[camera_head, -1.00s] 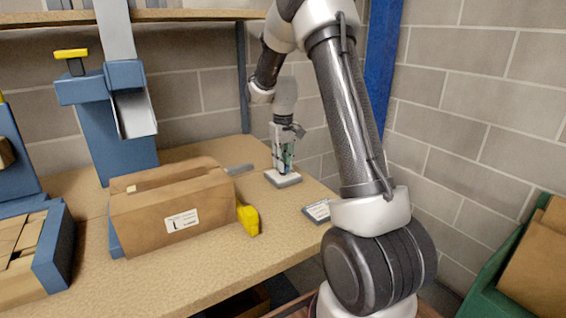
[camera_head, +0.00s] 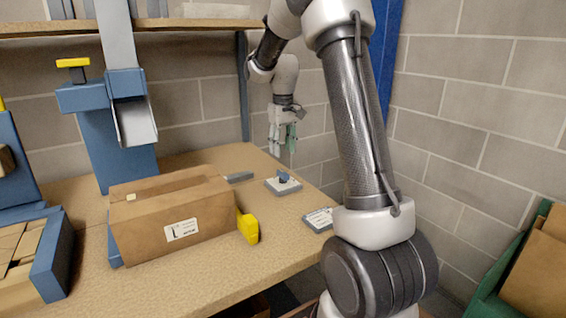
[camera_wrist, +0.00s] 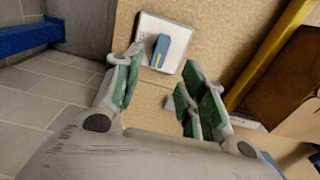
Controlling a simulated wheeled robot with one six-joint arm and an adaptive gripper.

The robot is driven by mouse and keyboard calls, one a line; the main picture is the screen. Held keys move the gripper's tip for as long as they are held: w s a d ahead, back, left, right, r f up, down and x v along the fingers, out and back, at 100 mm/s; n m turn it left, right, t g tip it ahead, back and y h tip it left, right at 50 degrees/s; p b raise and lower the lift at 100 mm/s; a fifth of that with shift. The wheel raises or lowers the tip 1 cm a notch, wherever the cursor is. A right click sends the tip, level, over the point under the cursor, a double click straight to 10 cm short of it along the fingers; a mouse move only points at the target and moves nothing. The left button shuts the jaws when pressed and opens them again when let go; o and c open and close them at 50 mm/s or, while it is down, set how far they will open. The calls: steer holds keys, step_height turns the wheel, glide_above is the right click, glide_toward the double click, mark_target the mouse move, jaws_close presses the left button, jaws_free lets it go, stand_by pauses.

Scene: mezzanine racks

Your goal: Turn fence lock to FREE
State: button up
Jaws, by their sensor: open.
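The fence lock shows in the head view as a blue knob (camera_head: 283,177) on a small white-faced grey plate (camera_head: 291,187), toward the back right of the bench. In the wrist view the blue knob (camera_wrist: 160,50) has a yellow mark, and the white plate (camera_wrist: 145,27) is around it. Any lettering on it is too small to read. My gripper (camera_head: 283,146) is above and slightly behind the lock, apart from it. Its green-padded fingers (camera_wrist: 160,97) are spread and empty in the wrist view.
A brown carton (camera_head: 150,225) with a label sits on the bench (camera_head: 235,265), with a yellow handle (camera_head: 248,227) beside it. A small labelled plate (camera_head: 319,218) lies at the bench's right edge. A blue post with a chute (camera_head: 134,122) stands behind the carton. A block wall (camera_head: 470,120) closes the right side.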

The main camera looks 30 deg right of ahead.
steer(key=shift+r, duration=1.75)
